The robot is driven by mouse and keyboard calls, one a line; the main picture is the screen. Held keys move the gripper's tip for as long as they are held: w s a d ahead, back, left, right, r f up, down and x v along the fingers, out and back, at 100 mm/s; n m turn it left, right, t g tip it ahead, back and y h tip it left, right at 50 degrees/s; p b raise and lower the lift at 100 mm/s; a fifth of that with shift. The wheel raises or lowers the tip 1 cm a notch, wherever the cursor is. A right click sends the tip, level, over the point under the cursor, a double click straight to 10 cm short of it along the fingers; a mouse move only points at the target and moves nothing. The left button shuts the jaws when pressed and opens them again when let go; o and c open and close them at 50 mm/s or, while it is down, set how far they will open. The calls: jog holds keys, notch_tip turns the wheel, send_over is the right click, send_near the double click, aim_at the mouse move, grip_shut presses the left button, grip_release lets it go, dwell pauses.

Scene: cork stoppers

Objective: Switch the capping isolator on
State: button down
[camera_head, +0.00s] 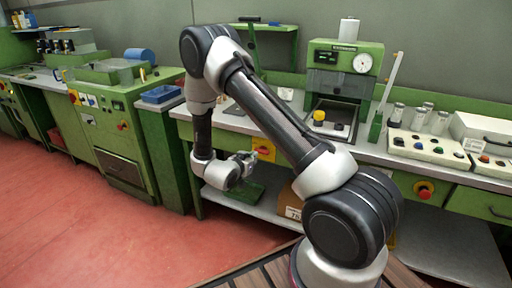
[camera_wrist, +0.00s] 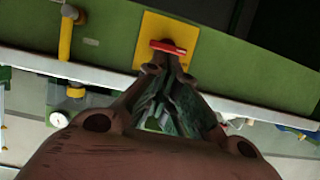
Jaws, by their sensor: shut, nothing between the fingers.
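A yellow isolator plate (camera_head: 265,145) sits on the green front of the bench, just beyond my gripper (camera_head: 250,160) in the head view. In the wrist view the yellow plate (camera_wrist: 182,27) carries a red handle (camera_wrist: 168,47), which lies nearly level across the picture. My gripper (camera_wrist: 170,72) is shut and empty. Its fingertips are right at the red handle in the picture; I cannot tell whether they touch it. In the head view the handle is too small to make out clearly. No label on the plate is readable.
A green machine with a dial (camera_head: 362,63) stands on the bench above. A red button on a yellow base (camera_head: 423,190) is further right along the front. A yellow rod (camera_wrist: 66,38) stands at the left in the wrist view. A lower shelf (camera_head: 240,208) lies below my gripper.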

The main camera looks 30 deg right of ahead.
aim_at(262, 151)
jog(key=shift+d+r+h, duration=0.2)
jog(key=shift+r+h, duration=0.05)
jog(key=shift+r, duration=0.25)
jog(key=shift+d+r+h, duration=0.15)
jog(key=shift+r+h, duration=0.1)
jog(key=shift+r, duration=0.25)
jog(key=x, duration=1)
jog(key=shift+t, duration=0.3)
jog(key=shift+d+m, duration=0.1)
jog(key=shift+m, duration=0.5)
